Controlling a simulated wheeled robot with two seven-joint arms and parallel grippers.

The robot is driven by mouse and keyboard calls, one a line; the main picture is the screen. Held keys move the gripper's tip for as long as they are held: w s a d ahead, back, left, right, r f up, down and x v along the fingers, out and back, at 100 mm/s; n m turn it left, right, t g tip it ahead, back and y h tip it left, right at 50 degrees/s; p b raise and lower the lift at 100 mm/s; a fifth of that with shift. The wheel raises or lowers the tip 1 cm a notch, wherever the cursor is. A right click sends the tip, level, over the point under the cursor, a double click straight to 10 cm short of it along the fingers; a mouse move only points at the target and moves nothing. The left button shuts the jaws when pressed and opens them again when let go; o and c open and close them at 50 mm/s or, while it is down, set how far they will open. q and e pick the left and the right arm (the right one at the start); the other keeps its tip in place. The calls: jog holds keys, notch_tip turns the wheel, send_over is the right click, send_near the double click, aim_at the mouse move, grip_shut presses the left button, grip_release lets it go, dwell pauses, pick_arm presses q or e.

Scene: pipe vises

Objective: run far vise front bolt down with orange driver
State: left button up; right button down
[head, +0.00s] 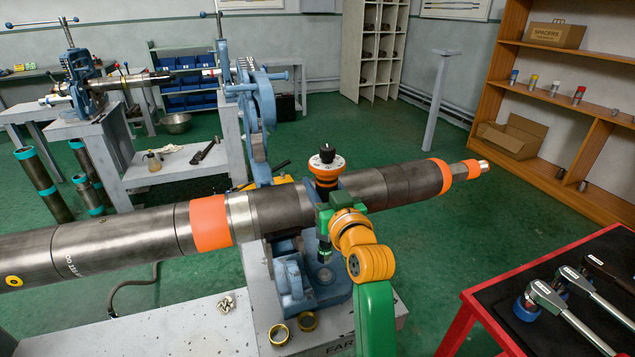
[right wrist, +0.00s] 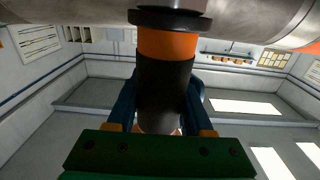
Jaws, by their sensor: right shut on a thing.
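My right gripper (head: 336,207) is shut on the orange driver (head: 326,166), which stands roughly upright in front of the pipe with its white-and-black top above the gripper. In the right wrist view the driver (right wrist: 166,92) shows a black grip and an orange band between the blue fingers of my right gripper (right wrist: 163,110). The far vise (head: 318,292) is blue and sits under the long steel pipe (head: 378,187) on a grey stand marked FAR. Its front bolt is hidden behind the driver and arm, so contact cannot be told. My left gripper is out of view.
Two brass rings (head: 278,334) and white bits (head: 226,303) lie on the grey stand. A red-edged tool cart (head: 462,318) with wrenches stands at the lower right. A blue arch (head: 262,112) rises behind the pipe.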

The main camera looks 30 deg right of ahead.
jog(key=shift+s+d+r, duration=0.1)
jog(key=shift+r, duration=0.05)
jog(key=shift+r+p, duration=0.15)
jog(key=shift+p, duration=0.65)
notch_tip(320, 180, down, 4)
jog(key=shift+r+b, duration=0.15)
jog(key=shift+b, duration=1.05)
jog(key=shift+p, duration=0.35)
